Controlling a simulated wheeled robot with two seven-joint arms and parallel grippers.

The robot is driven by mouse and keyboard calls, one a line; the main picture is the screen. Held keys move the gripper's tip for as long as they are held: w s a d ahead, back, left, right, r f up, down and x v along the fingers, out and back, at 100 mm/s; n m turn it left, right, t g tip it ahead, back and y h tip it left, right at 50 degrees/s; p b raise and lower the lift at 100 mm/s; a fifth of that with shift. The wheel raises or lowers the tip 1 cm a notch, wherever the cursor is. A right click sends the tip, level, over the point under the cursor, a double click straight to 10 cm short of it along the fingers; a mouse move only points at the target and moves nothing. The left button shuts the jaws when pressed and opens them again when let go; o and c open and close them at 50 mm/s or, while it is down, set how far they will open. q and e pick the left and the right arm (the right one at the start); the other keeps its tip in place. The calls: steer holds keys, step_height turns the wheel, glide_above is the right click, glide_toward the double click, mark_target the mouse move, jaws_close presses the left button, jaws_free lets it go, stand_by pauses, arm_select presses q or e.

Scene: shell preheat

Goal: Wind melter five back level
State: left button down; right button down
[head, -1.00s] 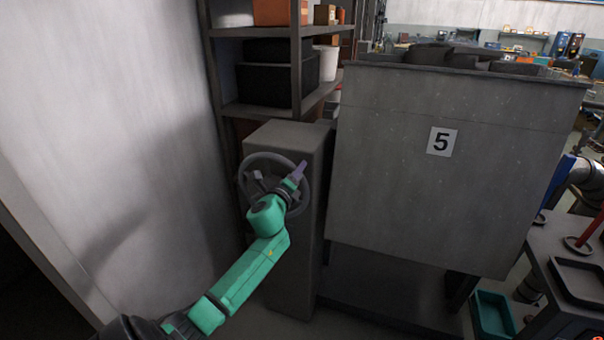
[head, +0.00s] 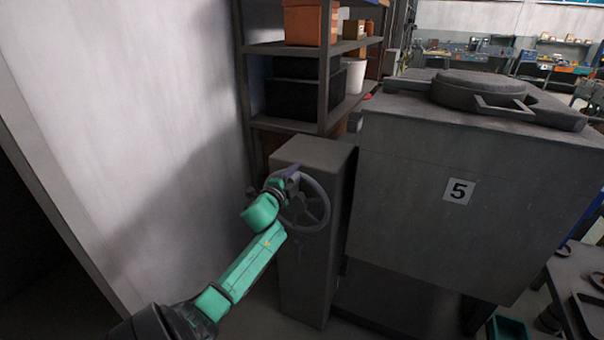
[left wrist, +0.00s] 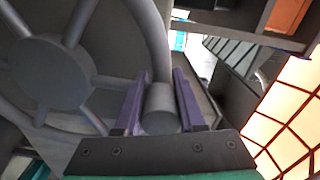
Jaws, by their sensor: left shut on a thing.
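Melter five is the big grey box with the "5" plate (head: 459,190), in the right half of the head view. Its round lid (head: 478,87) and top face show; I cannot tell whether it stands exactly level. A grey handwheel (head: 325,211) sits on the pedestal (head: 312,285) left of the melter. My left gripper (head: 290,175) is at the upper left of the wheel's rim. In the left wrist view its purple fingers (left wrist: 158,108) are shut on the wheel's cylindrical handle (left wrist: 162,105), with spokes and hub to the left. My right gripper is not in view.
A shelf (head: 322,125) with boxes and a white bucket (head: 355,76) stands behind the pedestal. A pale wall panel (head: 130,130) rises on the left. A dark table (head: 570,268) stands at the lower right, near the melter.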

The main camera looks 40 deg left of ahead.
arm_select(q)
steer(key=shift+s+a+r+n, duration=0.1)
steer(key=shift+a+r+n, duration=0.05)
steer(key=shift+a+n, duration=0.25)
steer(key=c, duration=0.5)
jaws_free()
steer(key=b+v, duration=0.1)
steer(key=v, duration=1.3)
steer(key=shift+s+d, duration=0.2)
steer(key=shift+s, duration=0.15)
